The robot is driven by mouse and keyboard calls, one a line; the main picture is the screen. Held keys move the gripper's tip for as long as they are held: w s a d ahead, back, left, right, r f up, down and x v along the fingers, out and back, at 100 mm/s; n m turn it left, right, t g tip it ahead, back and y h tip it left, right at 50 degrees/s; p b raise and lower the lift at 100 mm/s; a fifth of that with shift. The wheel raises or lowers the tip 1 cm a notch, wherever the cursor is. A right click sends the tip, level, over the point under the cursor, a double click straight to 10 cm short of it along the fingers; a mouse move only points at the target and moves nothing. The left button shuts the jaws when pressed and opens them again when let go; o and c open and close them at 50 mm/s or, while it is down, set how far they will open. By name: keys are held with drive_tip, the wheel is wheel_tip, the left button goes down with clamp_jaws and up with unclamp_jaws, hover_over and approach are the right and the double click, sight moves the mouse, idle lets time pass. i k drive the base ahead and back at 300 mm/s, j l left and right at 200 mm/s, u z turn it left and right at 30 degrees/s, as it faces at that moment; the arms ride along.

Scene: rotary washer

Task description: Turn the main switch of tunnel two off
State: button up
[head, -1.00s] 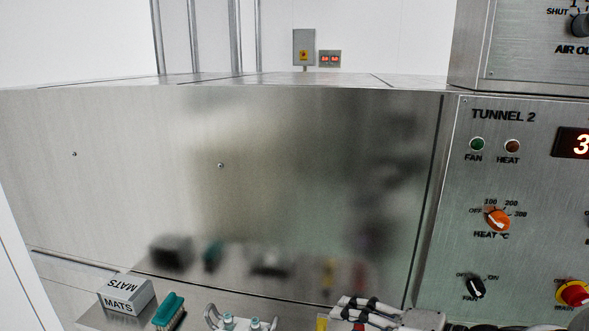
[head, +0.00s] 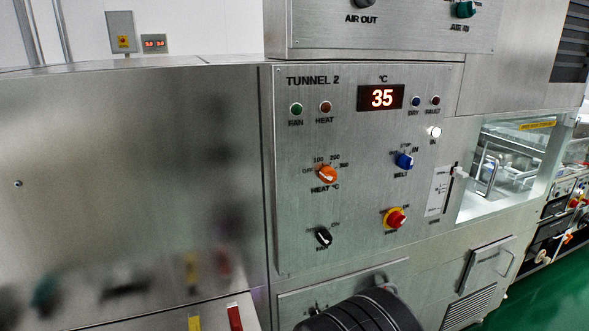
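The tunnel 2 panel (head: 300,220) faces me in the middle of the head view. Its red main switch (head: 396,219) sits on a yellow plate at the lower right of the panel; its label is too small to read. An orange heat knob (head: 327,174), a black fan knob (head: 323,237) and a blue belt knob (head: 404,160) are on the same panel. The red display (head: 381,97) reads 35. A dark rounded part, probably of my arm, shows at the bottom edge below the panel. My gripper's fingers are not in view.
A control box with an air out knob (head: 364,3) juts out above the panel. A glass-sided opening (head: 510,165) is at the right. A lower hatch (head: 487,266) and green floor (head: 545,300) lie at the lower right. A smooth steel wall (head: 130,170) fills the left.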

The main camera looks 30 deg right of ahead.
sight(395, 220)
drive_tip(key=z, duration=1.1)
